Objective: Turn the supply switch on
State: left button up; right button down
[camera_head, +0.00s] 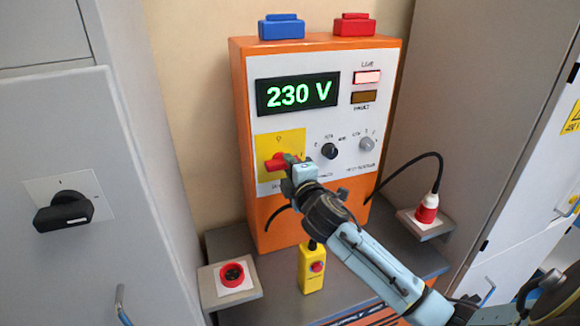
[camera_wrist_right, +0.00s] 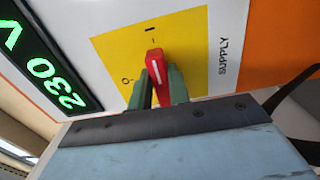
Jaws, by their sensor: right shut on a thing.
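The supply switch is a red handle (camera_head: 274,163) on a yellow plate (camera_head: 268,146) at the lower left of the orange and white panel. In the right wrist view the red handle (camera_wrist_right: 156,68) points towards the "I" mark, and the word SUPPLY stands beside the yellow plate (camera_wrist_right: 193,38). My right gripper (camera_head: 287,161) is at the switch. In the wrist view its two green fingers (camera_wrist_right: 160,85) are shut on the red handle, one on each side. The display (camera_head: 298,94) reads 230 V and the LIVE lamp (camera_head: 367,77) is lit. My left gripper is not in view.
A black knob (camera_head: 329,151) and a grey knob (camera_head: 366,143) sit right of the switch. A yellow pendant (camera_head: 311,272) stands below the panel. Grey cabinets flank both sides.

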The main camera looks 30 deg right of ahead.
jog(key=c, duration=1.3)
grip_release()
jog(key=b+v, duration=0.1)
jog(key=v, duration=1.2)
jog(key=shift+s, duration=0.25)
jog(key=shift+f, duration=0.1)
